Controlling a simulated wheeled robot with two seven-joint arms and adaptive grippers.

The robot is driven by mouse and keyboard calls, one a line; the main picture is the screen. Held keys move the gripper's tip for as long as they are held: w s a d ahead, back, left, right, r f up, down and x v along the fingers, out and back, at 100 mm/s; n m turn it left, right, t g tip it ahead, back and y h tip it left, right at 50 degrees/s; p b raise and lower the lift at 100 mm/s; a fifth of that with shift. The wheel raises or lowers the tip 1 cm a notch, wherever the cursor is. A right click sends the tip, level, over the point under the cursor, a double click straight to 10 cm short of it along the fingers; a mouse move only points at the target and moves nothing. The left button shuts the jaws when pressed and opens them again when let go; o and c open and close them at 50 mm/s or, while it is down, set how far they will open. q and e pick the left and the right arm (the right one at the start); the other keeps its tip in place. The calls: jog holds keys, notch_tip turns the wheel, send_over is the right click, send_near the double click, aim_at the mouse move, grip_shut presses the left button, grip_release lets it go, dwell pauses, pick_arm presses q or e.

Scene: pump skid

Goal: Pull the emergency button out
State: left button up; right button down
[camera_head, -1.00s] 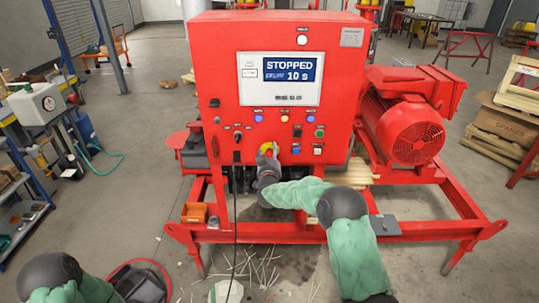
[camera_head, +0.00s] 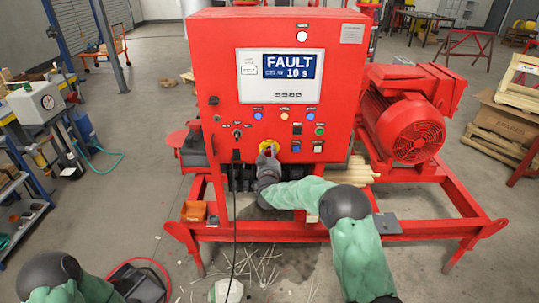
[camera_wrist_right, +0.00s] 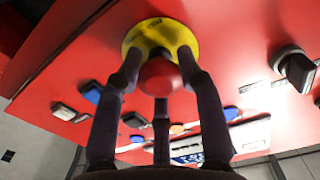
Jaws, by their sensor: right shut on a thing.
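The emergency button (camera_wrist_right: 160,78) is a red knob in front of a round yellow plate (camera_wrist_right: 160,36) on the red cabinet. The yellow plate also shows low on the cabinet front in the head view (camera_head: 268,144). My right gripper (camera_head: 268,158) reaches up to it from below and hides most of the button there. In the right wrist view its dark fingers (camera_wrist_right: 159,68) close around the button from several sides. My left gripper is out of view; only part of my left arm shows at the lower left.
The cabinet (camera_head: 215,60) has a screen (camera_head: 290,66) reading FAULT and 10 s. Small coloured buttons and a black switch (camera_head: 237,134) sit near the emergency button. A black cable (camera_head: 236,210) hangs in front. A red motor (camera_head: 405,120) stands at the right on the red frame.

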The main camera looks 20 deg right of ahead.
jog(key=c, duration=0.8)
grip_release()
jog(key=shift+a+r, duration=0.1)
jog(key=shift+r, duration=0.25)
jog(key=shift+o, duration=0.2)
jog(key=shift+f, duration=0.1)
jog(key=shift+s+f, duration=0.1)
jog(key=v, duration=1.2)
